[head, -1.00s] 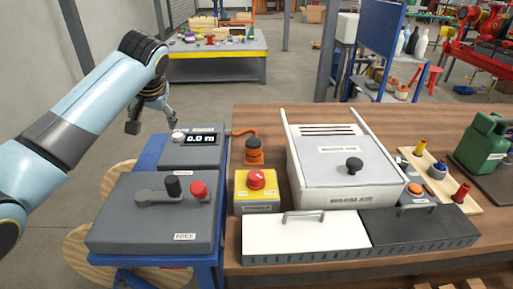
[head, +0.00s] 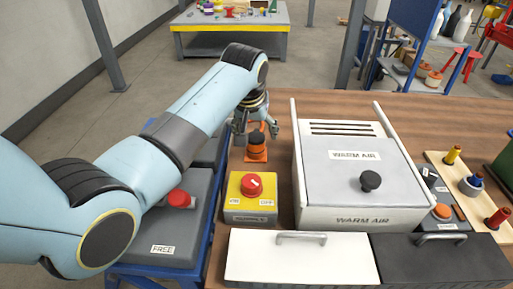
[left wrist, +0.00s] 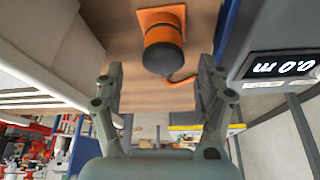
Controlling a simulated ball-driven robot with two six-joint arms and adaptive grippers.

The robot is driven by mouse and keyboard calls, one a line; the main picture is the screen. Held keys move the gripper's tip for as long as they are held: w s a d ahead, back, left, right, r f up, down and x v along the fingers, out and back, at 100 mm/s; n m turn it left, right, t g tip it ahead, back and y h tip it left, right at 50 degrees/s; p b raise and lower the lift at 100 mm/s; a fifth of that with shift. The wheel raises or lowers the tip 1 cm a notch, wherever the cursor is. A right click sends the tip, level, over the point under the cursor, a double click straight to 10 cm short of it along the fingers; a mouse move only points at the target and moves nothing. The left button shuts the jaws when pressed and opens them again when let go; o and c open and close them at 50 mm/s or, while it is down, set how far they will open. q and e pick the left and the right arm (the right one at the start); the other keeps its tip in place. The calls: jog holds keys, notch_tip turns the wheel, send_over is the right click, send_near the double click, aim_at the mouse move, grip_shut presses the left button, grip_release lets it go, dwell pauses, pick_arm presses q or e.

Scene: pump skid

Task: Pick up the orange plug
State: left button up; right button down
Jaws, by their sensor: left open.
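The orange plug (head: 257,153) stands on the wooden bench, left of the white warm-air box. It has an orange base and a dark top. In the left wrist view the plug (left wrist: 163,42) shows its dark round end, orange body and an orange cable. My left gripper (head: 256,128) is open just behind and above the plug in the head view. In the left wrist view the open fingers (left wrist: 160,80) are spread to either side, with the plug ahead between their lines and nothing held. My right gripper is not in view.
The warm-air box (head: 355,170) with a black knob stands right of the plug. A yellow box with a red button (head: 252,190) stands in front. White (head: 300,262) and black (head: 440,260) lidded boxes line the front edge. My left arm covers much of the grey unit on the blue stand.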

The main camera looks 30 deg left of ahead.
aim_at(256, 136)
pick_arm(q)
jog(key=x, duration=0.3)
jog(key=shift+a+f, duration=0.2)
jog(key=shift+f, duration=0.15)
jog(key=shift+w+f, duration=0.1)
jog(key=c, duration=1.4)
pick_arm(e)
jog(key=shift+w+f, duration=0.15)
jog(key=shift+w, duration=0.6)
